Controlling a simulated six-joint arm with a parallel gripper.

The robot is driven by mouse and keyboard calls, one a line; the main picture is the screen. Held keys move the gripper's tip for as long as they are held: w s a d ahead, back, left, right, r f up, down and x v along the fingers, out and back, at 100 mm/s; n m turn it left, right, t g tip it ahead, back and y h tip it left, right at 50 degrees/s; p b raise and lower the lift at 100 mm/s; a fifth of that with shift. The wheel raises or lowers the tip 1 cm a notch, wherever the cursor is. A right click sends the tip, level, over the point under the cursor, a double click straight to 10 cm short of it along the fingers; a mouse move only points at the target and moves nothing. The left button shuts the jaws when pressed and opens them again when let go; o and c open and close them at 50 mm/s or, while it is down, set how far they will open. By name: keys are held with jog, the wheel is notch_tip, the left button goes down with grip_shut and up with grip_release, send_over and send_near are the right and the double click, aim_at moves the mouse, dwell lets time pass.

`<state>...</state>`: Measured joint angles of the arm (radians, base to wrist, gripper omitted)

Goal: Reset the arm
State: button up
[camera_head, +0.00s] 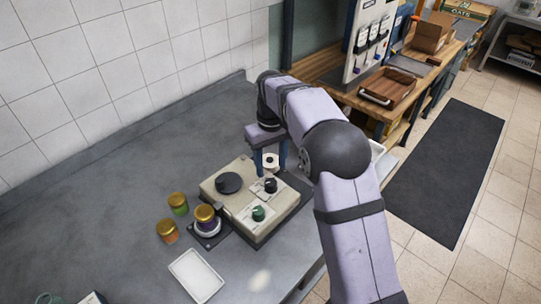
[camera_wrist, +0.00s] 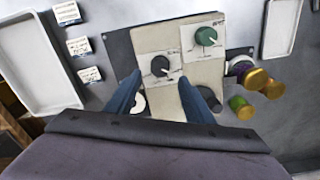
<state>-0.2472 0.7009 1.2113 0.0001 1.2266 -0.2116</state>
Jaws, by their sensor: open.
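My arm reaches over the grey counter from the right in the head view. My gripper (camera_head: 271,158) points down above the far side of a beige control box (camera_head: 222,192). Its two blue fingers are apart, and in the wrist view the gripper (camera_wrist: 160,95) shows nothing held between them. The box carries a black knob (camera_head: 270,185) and a green knob (camera_head: 258,213) on white label plates.
Beside the box, a gold-lidded jar (camera_head: 205,213) stands on a small dark pad. A green jar (camera_head: 178,203) and an orange jar (camera_head: 167,231) stand nearby. A white tray (camera_head: 197,275) lies in front.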

jog(key=shift+s, duration=0.1)
jog(key=s+d+f+m, duration=0.1)
jog(key=s+d, duration=0.3)
jog(key=s, duration=0.5)
jog(key=s+d+f+m, duration=0.1)
jog(key=s+d, duration=0.3)
jog(key=s, duration=0.5)
jog(key=s+d+f+m, duration=0.2)
jog(key=s+d+m, duration=0.1)
jog(key=s, duration=0.7)
jog(key=shift+d, duration=0.85)
